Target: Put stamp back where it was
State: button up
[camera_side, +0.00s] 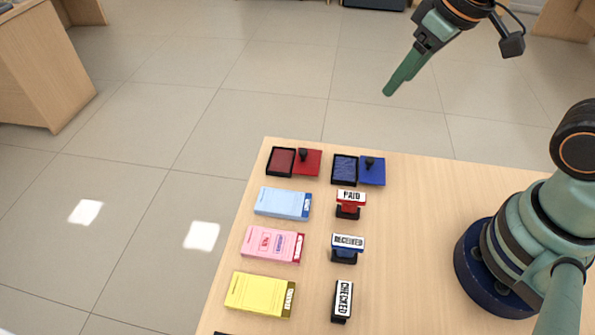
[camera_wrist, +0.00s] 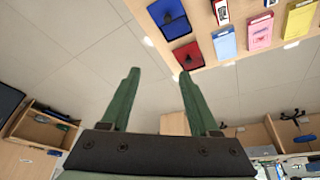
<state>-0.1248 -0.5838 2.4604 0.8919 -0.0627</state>
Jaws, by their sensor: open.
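Three stamps stand in a column on the counter in the side view: a red PAID stamp (camera_side: 349,205), a blue RECEIVED stamp (camera_side: 347,249) and a black CHECKED stamp (camera_side: 342,301). Each has a white label. The task does not say which stamp is meant. My gripper (camera_side: 398,87) hangs high beyond the counter's far edge, well away from all stamps. In the wrist view my gripper (camera_wrist: 159,74) shows two green fingers spread apart with nothing between them. Parts of the stamps show at the top of the wrist view, cut off by the frame.
A red ink pad (camera_side: 281,161) and a blue ink pad (camera_side: 344,169) lie open at the far edge. Light blue (camera_side: 282,203), pink (camera_side: 269,245) and yellow (camera_side: 258,294) pads of slips lie left of the stamps. The counter (camera_side: 415,235) is clear right of the stamps.

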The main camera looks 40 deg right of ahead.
jog(key=d, duration=0.1)
jog(key=d+r+m+t, duration=0.1)
jog(key=d+r+m, duration=0.1)
jog(key=shift+s+d+r+h, duration=0.25)
jog(key=shift+d+h, duration=0.05)
jog(key=shift+d, duration=0.05)
dwell(0.4)
